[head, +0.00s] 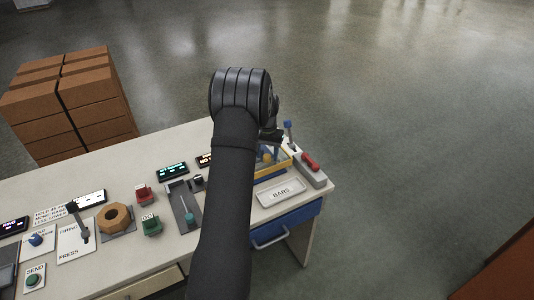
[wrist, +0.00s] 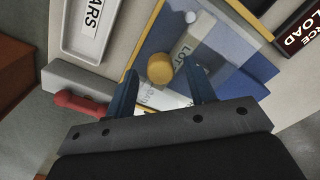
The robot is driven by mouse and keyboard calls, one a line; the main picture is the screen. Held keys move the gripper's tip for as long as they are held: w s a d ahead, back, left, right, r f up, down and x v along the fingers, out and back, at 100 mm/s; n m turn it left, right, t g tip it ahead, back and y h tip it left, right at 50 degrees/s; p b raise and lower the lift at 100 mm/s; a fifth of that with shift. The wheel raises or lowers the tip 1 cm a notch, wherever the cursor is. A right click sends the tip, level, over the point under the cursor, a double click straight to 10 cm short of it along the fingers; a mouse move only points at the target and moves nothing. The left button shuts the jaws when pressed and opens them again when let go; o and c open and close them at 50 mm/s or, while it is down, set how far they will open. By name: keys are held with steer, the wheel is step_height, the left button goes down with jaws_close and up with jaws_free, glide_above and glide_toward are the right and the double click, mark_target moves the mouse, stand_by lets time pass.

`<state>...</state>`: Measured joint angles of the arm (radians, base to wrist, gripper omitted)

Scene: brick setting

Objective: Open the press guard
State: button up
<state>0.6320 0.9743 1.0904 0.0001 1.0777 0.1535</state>
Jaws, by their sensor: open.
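The press guard looks like a clear bluish panel in a yellow frame (wrist: 140,42), with a round yellow knob (wrist: 160,68) on it. A pale labelled piece shows through the panel. In the head view the yellow frame (head: 272,174) sits at the right end of the bench, partly behind my arm. My gripper (wrist: 163,78) is open, its two blue fingers on either side of the knob in the wrist view. I cannot tell whether they touch it. In the head view my gripper is mostly hidden behind my own wrist, above the guard.
A red handle on a grey block (head: 311,163) is just right of the guard. A white BARS tray (head: 281,192) lies in front, above a blue drawer (head: 287,224). Levers, buttons and small displays fill the bench to the left. Stacked bricks (head: 75,100) stand behind it.

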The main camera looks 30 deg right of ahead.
jaws_close()
steer(key=w, duration=1.2)
steer(key=shift+w+d, duration=0.1)
steer(key=shift+w, duration=0.1)
jaws_free()
step_height(320, 180, up, 17)
steer(key=shift+r, duration=0.2)
stand_by(0.4)
